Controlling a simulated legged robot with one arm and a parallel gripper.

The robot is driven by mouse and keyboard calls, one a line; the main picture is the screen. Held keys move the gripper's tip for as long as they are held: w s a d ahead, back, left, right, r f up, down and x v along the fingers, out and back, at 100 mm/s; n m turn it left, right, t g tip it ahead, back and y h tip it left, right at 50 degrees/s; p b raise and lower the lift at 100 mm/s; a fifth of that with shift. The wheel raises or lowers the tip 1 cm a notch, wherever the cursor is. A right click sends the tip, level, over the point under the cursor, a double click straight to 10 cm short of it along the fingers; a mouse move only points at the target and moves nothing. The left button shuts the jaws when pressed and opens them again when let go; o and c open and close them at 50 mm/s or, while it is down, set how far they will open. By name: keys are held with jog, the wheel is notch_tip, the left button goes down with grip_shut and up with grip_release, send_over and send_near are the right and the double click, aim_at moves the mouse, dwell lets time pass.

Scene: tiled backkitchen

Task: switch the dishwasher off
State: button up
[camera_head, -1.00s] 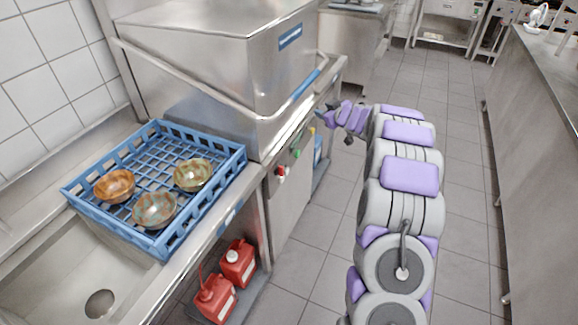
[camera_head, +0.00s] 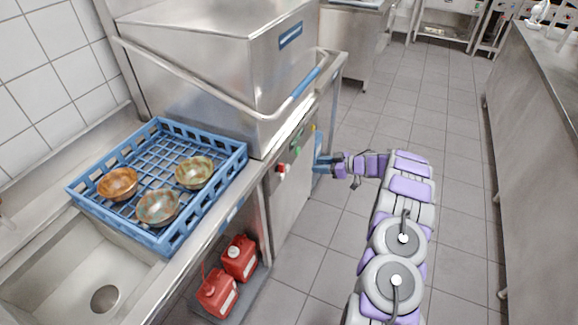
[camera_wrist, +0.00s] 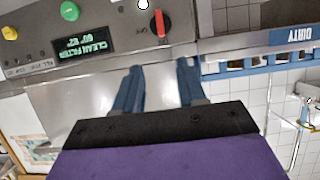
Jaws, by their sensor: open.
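The dishwasher (camera_head: 215,65) is a steel hood machine with a front control panel. On the panel are a red knob (camera_head: 281,169), a green button (camera_head: 297,150) and a yellow button (camera_head: 311,128). In the wrist view, which appears upside down, the red knob (camera_wrist: 160,23) is upright on a dark plate. The display (camera_wrist: 85,45) beside it is lit with green text. My gripper (camera_head: 326,163) is open, with nothing between its blue fingers. It is in front of the machine, right of the knob in the head view. In the wrist view my gripper (camera_wrist: 159,75) points toward the panel, apart from the knob.
A blue rack (camera_head: 205,205) with three bowls (camera_head: 158,207) sits on the counter left of the machine, beside a sink (camera_head: 75,275). Red canisters (camera_head: 228,275) stand on a low shelf. A steel counter (camera_head: 535,150) runs along the right. The tiled floor between is clear.

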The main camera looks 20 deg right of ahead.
aim_at(283, 165)
jog(key=b+x, duration=0.1)
jog(key=x, duration=0.4)
jog(key=b+x, duration=0.1)
jog(key=x, duration=0.4)
jog(key=b+x, duration=0.1)
jog(key=x, duration=0.4)
jog(key=shift+w+a+r, duration=0.1)
jog(key=shift+a+r, duration=0.1)
jog(key=shift+a, duration=0.4)
jog(key=shift+d, duration=0.4)
jog(key=shift+c, duration=0.2)
jog(key=shift+d+f, duration=0.1)
jog(key=shift+d, duration=0.1)
jog(key=c, duration=0.3)
jog(key=shift+a, duration=0.35)
grip_shut()
